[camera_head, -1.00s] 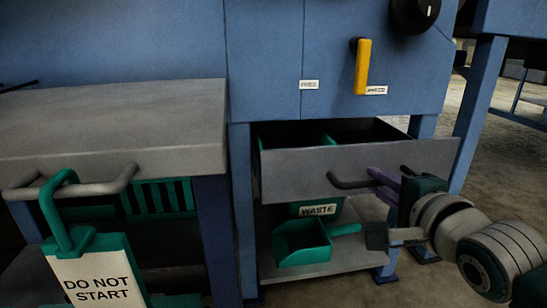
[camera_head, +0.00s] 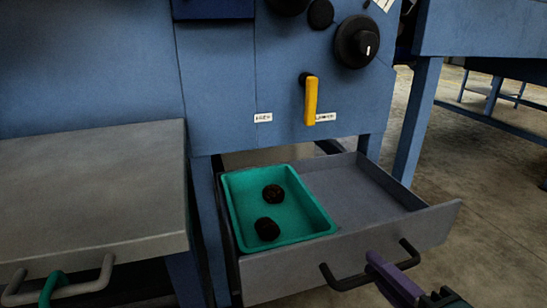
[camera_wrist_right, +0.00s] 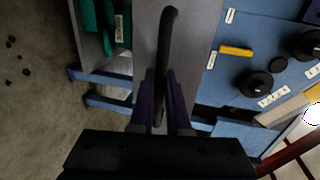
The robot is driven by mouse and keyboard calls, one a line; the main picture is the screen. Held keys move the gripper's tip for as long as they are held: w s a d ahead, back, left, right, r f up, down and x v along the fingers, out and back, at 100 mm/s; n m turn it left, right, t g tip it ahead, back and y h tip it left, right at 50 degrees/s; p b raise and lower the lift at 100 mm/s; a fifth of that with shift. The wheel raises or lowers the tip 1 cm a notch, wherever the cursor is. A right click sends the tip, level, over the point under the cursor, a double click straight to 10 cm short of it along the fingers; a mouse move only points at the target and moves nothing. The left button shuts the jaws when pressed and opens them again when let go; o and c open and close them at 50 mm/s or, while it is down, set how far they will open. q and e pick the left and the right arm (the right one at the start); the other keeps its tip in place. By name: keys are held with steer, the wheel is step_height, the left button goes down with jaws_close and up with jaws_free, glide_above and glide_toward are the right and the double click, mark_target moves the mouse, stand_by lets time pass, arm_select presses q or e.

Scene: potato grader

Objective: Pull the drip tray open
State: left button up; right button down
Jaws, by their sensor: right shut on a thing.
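The drip tray (camera_head: 440,224) is a grey drawer below the blue machine. In the head view it stands well out of its frame, with its inside showing. A dark bar handle (camera_head: 337,281) is on its front panel. My right gripper (camera_head: 388,265), with purple fingers, is shut on the handle near its right part. In the right wrist view, the purple fingers (camera_wrist_right: 159,84) stand on both sides of the handle bar (camera_wrist_right: 168,30).
A green tub (camera_head: 297,201) with two dark lumps sits in the drawer's left part; its right part is empty. A grey bench (camera_head: 95,190) stands close at left. A yellow lever (camera_head: 311,103) and black knobs are above. Open floor lies at right.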

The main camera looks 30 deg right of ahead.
steer(key=c, duration=0.9)
jaws_free()
steer(key=p+v, duration=0.3)
steer(key=v, duration=0.7)
steer(key=shift+p, duration=0.3)
steer(key=shift+d, duration=0.1)
